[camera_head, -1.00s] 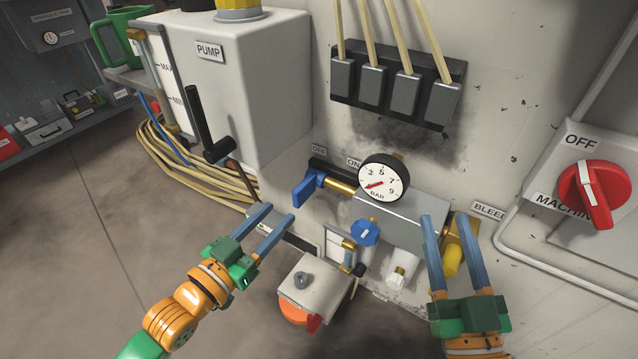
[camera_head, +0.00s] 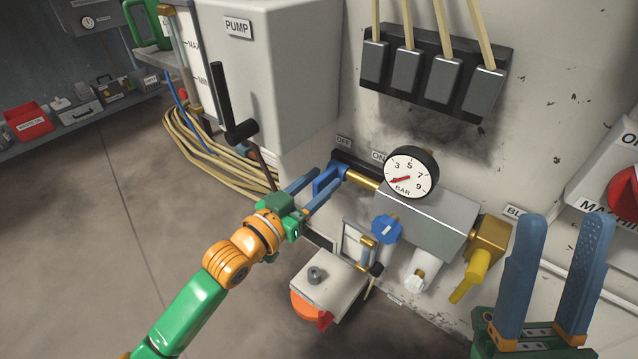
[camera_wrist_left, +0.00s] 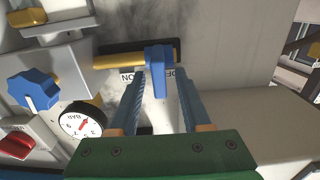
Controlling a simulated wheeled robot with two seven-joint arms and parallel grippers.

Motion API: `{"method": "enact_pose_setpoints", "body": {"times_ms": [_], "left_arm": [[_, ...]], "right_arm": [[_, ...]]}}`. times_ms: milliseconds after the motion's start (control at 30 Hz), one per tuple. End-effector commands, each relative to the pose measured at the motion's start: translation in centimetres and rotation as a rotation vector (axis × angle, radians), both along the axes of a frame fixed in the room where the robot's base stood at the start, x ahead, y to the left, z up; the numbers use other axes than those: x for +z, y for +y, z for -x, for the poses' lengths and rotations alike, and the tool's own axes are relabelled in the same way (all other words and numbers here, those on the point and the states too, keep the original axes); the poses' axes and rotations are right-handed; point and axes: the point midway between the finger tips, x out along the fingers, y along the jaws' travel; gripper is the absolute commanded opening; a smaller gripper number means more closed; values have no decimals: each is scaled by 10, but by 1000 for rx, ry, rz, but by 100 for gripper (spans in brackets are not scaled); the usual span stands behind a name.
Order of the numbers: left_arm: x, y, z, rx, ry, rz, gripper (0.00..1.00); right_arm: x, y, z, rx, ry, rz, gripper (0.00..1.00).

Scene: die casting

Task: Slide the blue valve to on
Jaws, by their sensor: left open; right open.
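The blue valve (camera_head: 327,180) is a blue handle on a brass pipe (camera_head: 361,179), at the left end of a dark slot beneath the OFF label (camera_head: 344,141). The ON label (camera_head: 379,157) is to its right. My left gripper (camera_head: 323,183) is open, with its fingers reaching to the valve. In the left wrist view the blue valve (camera_wrist_left: 158,72) lies between the tips of the open left gripper (camera_wrist_left: 158,88); contact cannot be told. My right gripper (camera_head: 562,235) is open and empty at the lower right, near the BLEED label.
A pressure gauge (camera_head: 411,172), a blue knob (camera_head: 386,229) and a yellow lever (camera_head: 469,277) are right of the valve. The pump box (camera_head: 270,70) with its black lever (camera_head: 227,100) is at the upper left. Cables (camera_head: 200,140) lie on the floor.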

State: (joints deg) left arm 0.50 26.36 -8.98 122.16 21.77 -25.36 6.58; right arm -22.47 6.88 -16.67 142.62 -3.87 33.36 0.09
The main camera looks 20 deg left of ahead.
Motion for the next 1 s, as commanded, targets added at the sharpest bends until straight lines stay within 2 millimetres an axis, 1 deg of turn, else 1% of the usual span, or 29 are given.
{"method": "enact_pose_setpoints", "body": {"times_ms": [133,167,200,267,300,333,1000], "left_arm": [[0,0,0,0,0,0,48],[0,0,0,0,0,0,45],[0,0,0,0,0,0,34],[0,0,0,0,0,0,18],[0,0,0,0,0,0,7],[0,0,0,0,0,0,0],[0,0,0,0,1,0,0]], "right_arm": [[0,0,0,0,1,0,48],[0,0,0,0,1,0,48],[0,0,0,0,1,0,48],[0,0,0,0,1,0,48],[0,0,0,0,2,1,48],[0,0,0,0,2,1,48],[-1,0,-1,-1,5,2,48]]}}
